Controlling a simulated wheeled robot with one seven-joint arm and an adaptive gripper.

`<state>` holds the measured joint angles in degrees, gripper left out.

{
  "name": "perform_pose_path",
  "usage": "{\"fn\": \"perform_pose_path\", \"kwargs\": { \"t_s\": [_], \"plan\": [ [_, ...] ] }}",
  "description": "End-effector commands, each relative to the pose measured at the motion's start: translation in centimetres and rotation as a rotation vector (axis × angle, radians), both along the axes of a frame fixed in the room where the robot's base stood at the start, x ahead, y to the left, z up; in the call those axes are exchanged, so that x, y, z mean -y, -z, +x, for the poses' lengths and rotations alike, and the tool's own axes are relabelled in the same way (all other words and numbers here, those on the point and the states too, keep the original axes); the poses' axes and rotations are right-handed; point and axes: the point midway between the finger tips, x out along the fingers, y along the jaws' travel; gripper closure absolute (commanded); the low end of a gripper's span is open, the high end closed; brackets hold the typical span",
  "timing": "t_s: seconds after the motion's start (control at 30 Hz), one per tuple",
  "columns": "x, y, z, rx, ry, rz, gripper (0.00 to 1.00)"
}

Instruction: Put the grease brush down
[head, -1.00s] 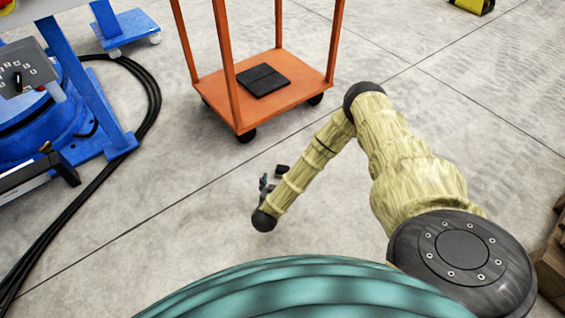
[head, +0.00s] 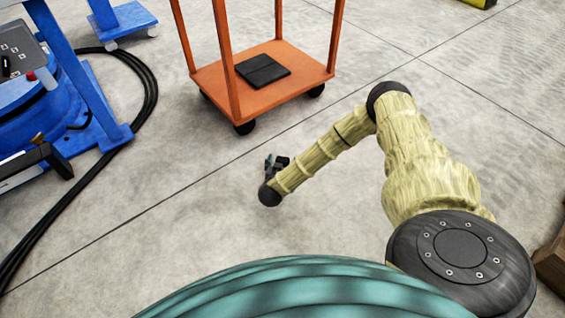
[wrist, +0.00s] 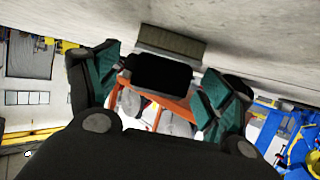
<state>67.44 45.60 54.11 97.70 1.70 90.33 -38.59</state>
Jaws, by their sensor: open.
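I cannot make out a grease brush in either view. My gripper (head: 277,162) is small in the head view, over the bare floor in front of the orange cart. In the wrist view my gripper (wrist: 161,86) is open, with its green-padded fingers well apart. A dark block (wrist: 158,75) shows between the fingers in that view; I cannot tell what it is or how far off. The orange cart (head: 208,84) has a black square pad (head: 262,70) on its low shelf. Its upper part is out of the head view.
A blue machine (head: 90,100) with a control panel stands at the left. Black cables (head: 150,85) curve over the floor beside it. A wooden thing (head: 552,262) is at the right edge. The floor between the cart and my body is clear.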

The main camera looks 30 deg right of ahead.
Motion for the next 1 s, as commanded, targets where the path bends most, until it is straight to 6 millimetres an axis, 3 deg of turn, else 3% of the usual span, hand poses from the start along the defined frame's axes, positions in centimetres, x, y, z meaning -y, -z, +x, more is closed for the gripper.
{"fn": "perform_pose_path", "kwargs": {
  "t_s": [0.4, 0.7, 0.77, 1.0],
  "plan": [
    [0.72, 0.35, 0.74, 0.0, -0.001, 0.001, 0.2],
    [0.7, 0.38, 0.74, 0.0, -0.001, 0.001, 0.69],
    [0.7, 0.37, 0.74, 0.0, -0.001, 0.001, 0.73],
    [0.69, 0.2, 0.75, 0.0, -0.001, 0.001, 0.73]
  ]
}}
